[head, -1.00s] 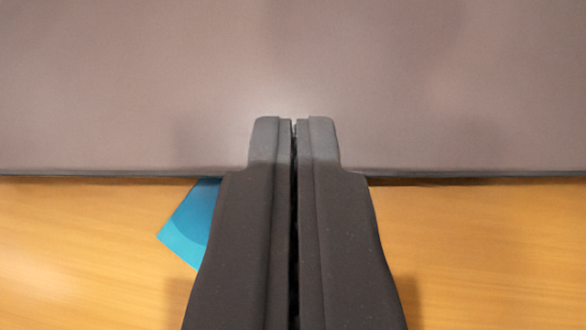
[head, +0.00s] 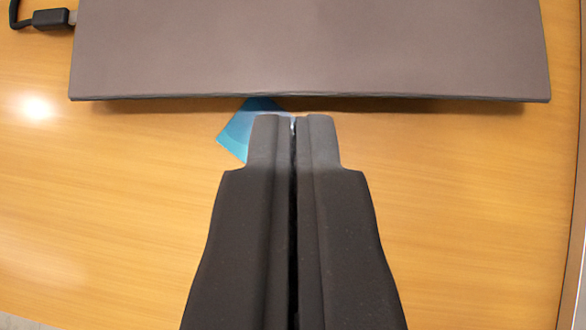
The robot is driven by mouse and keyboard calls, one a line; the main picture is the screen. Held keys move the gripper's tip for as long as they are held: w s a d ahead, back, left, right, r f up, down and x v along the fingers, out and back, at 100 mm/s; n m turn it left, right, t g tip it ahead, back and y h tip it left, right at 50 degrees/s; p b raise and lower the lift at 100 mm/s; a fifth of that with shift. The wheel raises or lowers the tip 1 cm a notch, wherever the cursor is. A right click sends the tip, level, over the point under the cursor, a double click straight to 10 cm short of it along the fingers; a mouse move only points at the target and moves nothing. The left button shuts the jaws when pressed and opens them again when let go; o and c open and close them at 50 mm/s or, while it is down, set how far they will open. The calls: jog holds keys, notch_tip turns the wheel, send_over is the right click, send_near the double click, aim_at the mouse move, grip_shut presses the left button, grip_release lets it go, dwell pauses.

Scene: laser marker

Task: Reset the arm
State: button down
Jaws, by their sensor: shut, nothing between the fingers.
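My gripper (head: 293,122) is in the middle of the head view, pointing away from me. Its two dark fingers lie side by side with only a thin line between them, shut and empty. It is over the wooden table (head: 120,220), in front of the near edge of a grey-brown flat-topped box or slab (head: 310,45). A blue sheet or card (head: 237,135) lies on the table just left of the fingertips. The fingers hide part of it, and its far end meets the slab's near edge.
A black plug with a cable (head: 48,19) joins the slab's left side at the top left. The table's right edge shows at the far right, and a bit of its near edge at the bottom left.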

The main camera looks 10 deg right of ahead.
jog(key=s+a+r+t+p, duration=0.2)
jog(key=s+a+r, duration=0.2)
jog(key=r, duration=1.3)
jog(key=s+a+r+n+t+p, duration=0.1)
jog(key=s+a+r, duration=0.4)
jog(key=r, duration=1.2)
jog(key=s+a+r+t+y+p, duration=0.1)
jog(key=s+a+r+t+p, duration=0.2)
jog(key=a+r, duration=0.6)
notch_tip(320, 180, up, 8)
jog(key=shift+s+f+t, duration=0.1)
jog(key=shift+s+t, duration=0.3)
jog(key=shift+s, duration=0.8)
